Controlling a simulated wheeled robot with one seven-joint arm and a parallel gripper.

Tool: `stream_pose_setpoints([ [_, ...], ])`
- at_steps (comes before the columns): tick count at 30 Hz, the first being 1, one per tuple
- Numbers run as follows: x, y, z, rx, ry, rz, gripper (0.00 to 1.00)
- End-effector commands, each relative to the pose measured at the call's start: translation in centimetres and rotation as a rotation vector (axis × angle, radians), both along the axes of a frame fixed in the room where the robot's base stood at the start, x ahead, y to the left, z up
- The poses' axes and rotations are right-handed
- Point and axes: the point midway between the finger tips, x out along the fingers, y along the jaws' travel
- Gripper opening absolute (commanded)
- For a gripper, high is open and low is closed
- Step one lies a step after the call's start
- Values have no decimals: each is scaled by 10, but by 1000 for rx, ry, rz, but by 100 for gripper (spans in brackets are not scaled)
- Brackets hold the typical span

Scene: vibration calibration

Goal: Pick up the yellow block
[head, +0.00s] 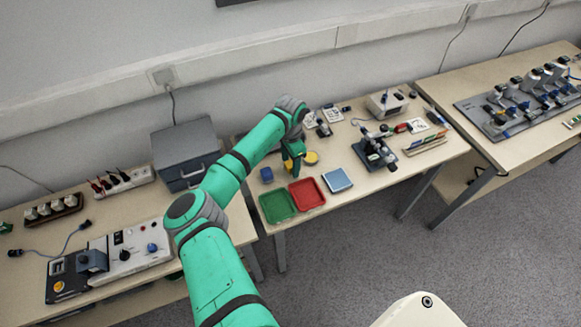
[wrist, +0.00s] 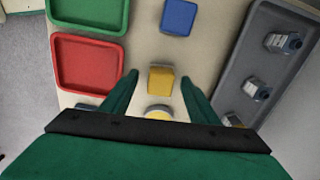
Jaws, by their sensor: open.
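The yellow block (wrist: 161,79) shows in the wrist view between the two green fingers of my gripper (wrist: 159,77). The fingers are open, with a gap on each side of the block, and nothing is held. The height of the fingertips over the block is hard to tell. In the head view my gripper (head: 294,161) points down at the middle table, with a small part of the yellow block (head: 288,165) beside it.
A blue block (wrist: 179,17) lies beyond the yellow block. A round yellow piece (wrist: 158,112) is close by, partly hidden by my gripper. A red tray (wrist: 58,83) and a green tray (wrist: 88,27) stand left. A grey tray (wrist: 236,75) with metal parts is at right.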

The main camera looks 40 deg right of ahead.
Motion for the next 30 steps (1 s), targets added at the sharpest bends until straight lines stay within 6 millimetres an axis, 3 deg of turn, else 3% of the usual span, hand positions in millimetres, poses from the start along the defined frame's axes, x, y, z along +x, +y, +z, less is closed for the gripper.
stream_pose_setpoints([
  [3,0,0,-9,1,0,0,55],
  [11,0,0,-10,0,0,0,52],
  [16,0,0,-10,0,0,0,12],
  [30,0,0,-2,0,0,-1,10],
])
